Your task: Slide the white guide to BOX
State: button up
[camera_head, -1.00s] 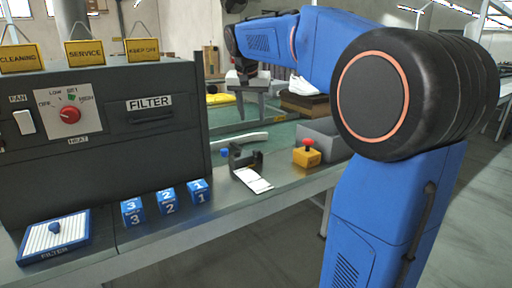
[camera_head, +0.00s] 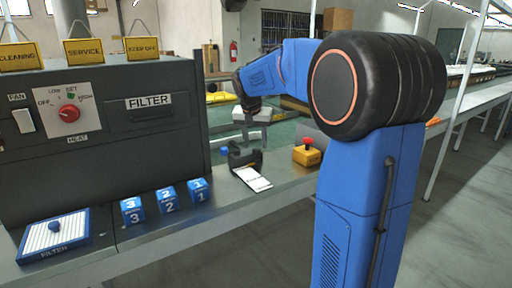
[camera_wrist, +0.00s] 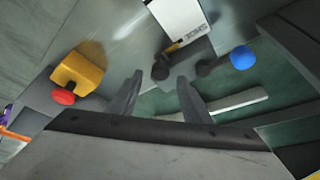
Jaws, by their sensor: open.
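The white guide (camera_wrist: 240,102) is a pale bar over the green belt in the wrist view. It passes behind the right finger, and its left end shows between the fingers. My gripper (camera_wrist: 160,78) is open and empty, with the fingers apart. In the head view my gripper (camera_head: 254,132) hangs low over the belt behind the black holder and hides much of the guide. A white card (camera_wrist: 181,20) reading SHOE lies by a dark holder with a yellow pointer. I cannot tell whether a finger touches the guide. No BOX marking is readable.
A yellow block with a red button (camera_head: 306,153) stands right of the holder (camera_head: 242,157). A blue knob (camera_wrist: 243,57) is near the guide. Numbered blue cubes (camera_head: 167,200), a filter tray (camera_head: 54,238) and the dark filter cabinet (camera_head: 140,150) stand left.

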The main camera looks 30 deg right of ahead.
aim_at(256, 149)
jog(key=shift+x, duration=1.55)
grip_shut()
jog(key=s, duration=0.9)
jog(key=shift+d, duration=0.2)
grip_release()
jog(key=v, duration=1.7)
jog(key=shift+r, duration=0.15)
